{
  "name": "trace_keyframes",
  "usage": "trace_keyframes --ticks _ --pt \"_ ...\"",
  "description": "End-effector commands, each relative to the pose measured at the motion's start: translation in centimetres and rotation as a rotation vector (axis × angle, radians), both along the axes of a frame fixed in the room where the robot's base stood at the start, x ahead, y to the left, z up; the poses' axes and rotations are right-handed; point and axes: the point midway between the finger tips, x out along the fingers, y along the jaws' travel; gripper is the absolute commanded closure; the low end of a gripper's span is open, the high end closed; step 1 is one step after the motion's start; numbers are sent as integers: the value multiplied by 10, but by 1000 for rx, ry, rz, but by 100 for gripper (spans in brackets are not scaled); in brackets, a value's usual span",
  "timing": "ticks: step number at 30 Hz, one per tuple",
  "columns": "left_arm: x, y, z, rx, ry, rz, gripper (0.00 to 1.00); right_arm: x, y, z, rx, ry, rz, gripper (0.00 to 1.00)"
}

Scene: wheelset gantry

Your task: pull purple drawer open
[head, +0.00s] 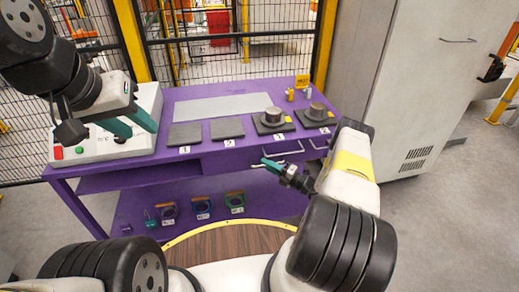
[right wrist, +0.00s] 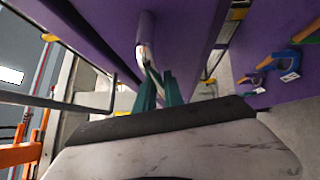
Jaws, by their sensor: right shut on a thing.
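The purple bench (head: 190,102) has a purple drawer (head: 236,161) in its front, under the tabletop, with a pale bar handle (head: 284,151). My right gripper (head: 268,163) is at the left part of this handle. In the right wrist view its green fingers (right wrist: 158,90) are shut on a handle (right wrist: 147,58) in front of a purple face. I see no clear gap showing the drawer pulled out. My left gripper (head: 131,124) is open and empty, with its teal fingers apart above the white control box.
A second handle (head: 319,143) sits to the right. Dark numbered plates lie on the bench, two carrying metal cylinders (head: 272,115). The white control box (head: 100,140) stands at the left end. A grey cabinet (head: 395,90) stands right. Small coloured items (head: 202,208) sit on the lower shelf.

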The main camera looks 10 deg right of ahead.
Motion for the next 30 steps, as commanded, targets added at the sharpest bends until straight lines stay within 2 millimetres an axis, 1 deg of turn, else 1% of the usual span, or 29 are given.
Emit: trace_keyframes --ticks 5,8,14,24,30 --pt "0 0 0 0 0 0 64 -20 -3 -1 1 6 -3 100" --pt "0 0 0 0 0 0 64 -39 -4 -2 1 6 -4 100" --pt "0 0 0 0 0 0 64 -91 -5 -1 3 8 -5 100" --pt "0 0 0 0 0 0 64 -186 -8 -1 3 6 -5 100" --pt "0 0 0 0 0 0 64 -239 -9 -1 3 5 -4 100"
